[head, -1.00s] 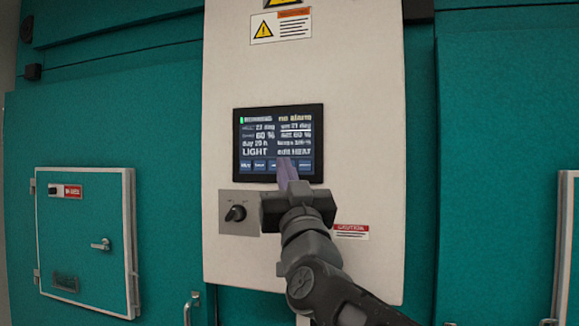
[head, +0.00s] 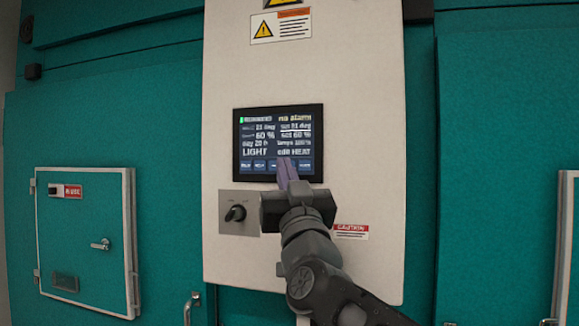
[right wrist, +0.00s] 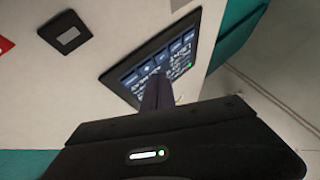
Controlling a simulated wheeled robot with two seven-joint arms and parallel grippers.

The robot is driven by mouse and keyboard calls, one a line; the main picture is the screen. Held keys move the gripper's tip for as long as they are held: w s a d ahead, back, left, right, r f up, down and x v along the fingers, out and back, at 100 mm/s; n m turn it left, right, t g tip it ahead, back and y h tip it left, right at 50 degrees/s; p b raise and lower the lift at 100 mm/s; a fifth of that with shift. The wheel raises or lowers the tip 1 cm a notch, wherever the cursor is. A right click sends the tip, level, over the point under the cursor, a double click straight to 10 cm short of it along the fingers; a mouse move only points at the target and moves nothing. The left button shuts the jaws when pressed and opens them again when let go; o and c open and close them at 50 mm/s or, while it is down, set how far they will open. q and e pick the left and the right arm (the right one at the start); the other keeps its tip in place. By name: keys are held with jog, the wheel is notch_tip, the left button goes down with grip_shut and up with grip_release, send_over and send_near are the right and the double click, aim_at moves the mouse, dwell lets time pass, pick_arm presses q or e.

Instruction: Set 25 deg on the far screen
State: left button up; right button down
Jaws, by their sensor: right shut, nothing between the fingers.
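The screen (head: 277,140) is a dark-framed touch display on a pale panel, lit with text lines and a row of blue buttons along its bottom. Its set line seems to read about 21 deg, but the small text is blurred. My right gripper (head: 287,168) is shut and empty, its fingertips over the bottom button row, right of centre. They hide part of that row. The right wrist view shows the shut fingers (right wrist: 155,85) at the edge of the screen (right wrist: 150,65); I cannot tell whether they touch it. My left gripper is not in view.
A rotary knob (head: 236,213) sits on a plate below left of the screen. Warning labels (head: 281,26) are above and a caution label (head: 351,231) is below right. Teal chamber doors flank the panel, with a small framed hatch (head: 87,240) at left.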

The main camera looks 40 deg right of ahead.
jog(key=shift+d, duration=0.15)
jog(key=shift+w+d, duration=0.2)
jog(key=shift+w, duration=0.05)
jog(key=shift+w+d, duration=0.15)
jog(key=shift+d, duration=0.1)
dwell(0.9)
dwell(0.4)
jog(key=shift+s+a+b, duration=0.3)
jog(key=shift+s+a, duration=0.15)
jog(key=shift+a, duration=0.15)
jog(key=s+a, duration=0.1)
jog(key=a, duration=0.1)
jog(key=s+a, duration=0.1)
jog(key=a, duration=0.1)
jog(key=shift+s, duration=0.4)
dwell(2.2)
